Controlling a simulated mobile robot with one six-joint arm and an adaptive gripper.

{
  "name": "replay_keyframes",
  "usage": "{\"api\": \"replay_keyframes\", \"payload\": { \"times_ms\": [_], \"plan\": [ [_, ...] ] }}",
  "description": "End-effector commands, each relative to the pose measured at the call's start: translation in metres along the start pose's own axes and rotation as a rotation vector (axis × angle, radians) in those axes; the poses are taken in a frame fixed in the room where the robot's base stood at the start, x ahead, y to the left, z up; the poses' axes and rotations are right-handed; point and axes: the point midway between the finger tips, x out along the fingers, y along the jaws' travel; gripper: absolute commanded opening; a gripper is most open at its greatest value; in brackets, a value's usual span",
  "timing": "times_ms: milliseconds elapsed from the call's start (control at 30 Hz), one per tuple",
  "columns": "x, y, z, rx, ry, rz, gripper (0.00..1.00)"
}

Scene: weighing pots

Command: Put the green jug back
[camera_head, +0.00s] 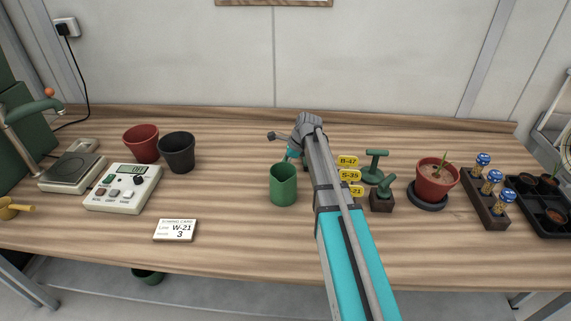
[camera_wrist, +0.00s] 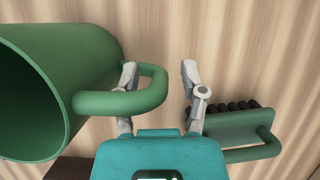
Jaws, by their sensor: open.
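The green jug (camera_head: 283,187) stands upright on the wooden bench, left of my arm, near the middle of the body camera view. Its handle is hard to make out there. In the wrist view the jug (camera_wrist: 62,45) fills the left side, with its handle (camera_wrist: 157,88) reaching right. My gripper (camera_wrist: 159,72) is open. The outer part of the handle lies between its two fingers; the left finger is at the handle's loop, partly covered by it. I cannot tell whether either finger touches. In the body camera view my gripper (camera_head: 292,154) is just behind the jug, partly hidden.
Right of my arm are yellow labels (camera_head: 348,175), green tools (camera_head: 376,165) and a potted seedling (camera_head: 436,180). Left are a red pot (camera_head: 141,144), a black pot (camera_head: 177,153), a scale (camera_head: 72,172) and a card (camera_head: 176,230).

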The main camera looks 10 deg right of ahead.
Motion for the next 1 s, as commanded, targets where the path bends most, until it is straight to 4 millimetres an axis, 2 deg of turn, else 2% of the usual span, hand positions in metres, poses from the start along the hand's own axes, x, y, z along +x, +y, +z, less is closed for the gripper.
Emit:
{"api": "replay_keyframes", "payload": {
  "times_ms": [367, 1000],
  "plan": [
    [-0.018, 0.0, 0.002, 0.0, 0.0, 0.0, 0.54],
    [-0.076, 0.0, 0.003, 0.0, 0.0, 0.001, 0.54]
  ]
}}
